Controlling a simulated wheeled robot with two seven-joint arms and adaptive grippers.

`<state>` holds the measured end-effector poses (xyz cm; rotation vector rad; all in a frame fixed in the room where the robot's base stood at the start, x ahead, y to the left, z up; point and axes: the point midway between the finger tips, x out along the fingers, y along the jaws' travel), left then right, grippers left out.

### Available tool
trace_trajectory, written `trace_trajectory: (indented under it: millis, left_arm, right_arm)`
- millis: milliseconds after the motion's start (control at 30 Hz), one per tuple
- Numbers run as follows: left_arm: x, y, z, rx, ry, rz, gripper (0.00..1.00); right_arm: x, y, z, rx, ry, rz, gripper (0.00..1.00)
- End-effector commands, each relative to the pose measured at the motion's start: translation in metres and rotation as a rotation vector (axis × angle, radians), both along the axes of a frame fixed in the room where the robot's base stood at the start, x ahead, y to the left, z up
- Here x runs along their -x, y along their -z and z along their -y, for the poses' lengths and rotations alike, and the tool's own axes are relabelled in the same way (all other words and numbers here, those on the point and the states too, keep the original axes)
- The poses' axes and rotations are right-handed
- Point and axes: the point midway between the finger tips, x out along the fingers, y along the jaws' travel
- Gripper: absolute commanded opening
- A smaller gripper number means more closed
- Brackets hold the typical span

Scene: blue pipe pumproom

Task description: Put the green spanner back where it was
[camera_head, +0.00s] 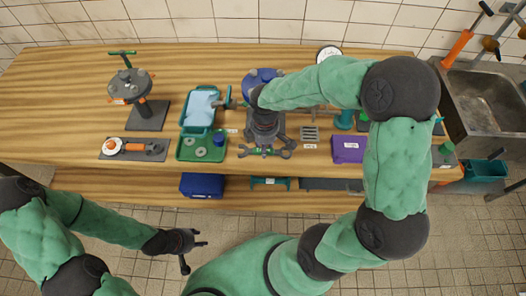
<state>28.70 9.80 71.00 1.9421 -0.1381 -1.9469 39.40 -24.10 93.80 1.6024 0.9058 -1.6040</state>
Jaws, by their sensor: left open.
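A spanner with a green middle and grey ends, which I take to be the green spanner (286,152), lies across the front middle of the wooden bench, seen just under my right gripper. My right gripper (264,146) reaches down over the bench from above; its fingers are dark and small, so I cannot tell whether they hold the spanner. My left gripper (187,248) is open and empty, over the floor in front of the bench, well apart from the spanner.
On the wooden bench (80,95) stand a valve on a stand (147,112), a grey mat (112,153) with an orange-handled tool, a green open case (187,150) and a purple box (347,149). A sink (485,98) is at the right. The bench's left end is clear.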

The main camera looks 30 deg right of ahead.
Motion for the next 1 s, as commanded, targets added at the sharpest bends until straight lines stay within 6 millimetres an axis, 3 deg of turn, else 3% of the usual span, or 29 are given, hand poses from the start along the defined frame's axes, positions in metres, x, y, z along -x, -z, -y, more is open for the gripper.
trace_trajectory:
  millis: [233, 500, 900, 933, 1000]
  left_arm:
    - [0.000, 0.004, 0.000, 0.000, 0.000, 0.000, 0.44]
    - [0.000, 0.014, 0.000, 0.000, 0.000, 0.000, 0.44]
    - [0.000, 0.016, 0.000, 0.000, 0.000, 0.000, 0.44]
    - [0.000, 0.016, 0.000, 0.000, 0.000, 0.000, 0.44]
    - [0.000, 0.015, 0.000, 0.000, 0.000, 0.000, 0.44]
  right_arm:
    - [-0.010, 0.012, 0.002, 0.000, 0.001, 0.001, 0.00]
    - [-0.013, 0.045, 0.002, -0.001, 0.000, 0.000, 0.00]
    - [-0.013, 0.049, 0.002, -0.001, 0.000, 0.002, 0.00]
    - [-0.012, 0.048, 0.002, -0.001, 0.000, 0.001, 0.43]
    - [-0.012, 0.048, 0.002, -0.001, 0.000, 0.001, 0.58]
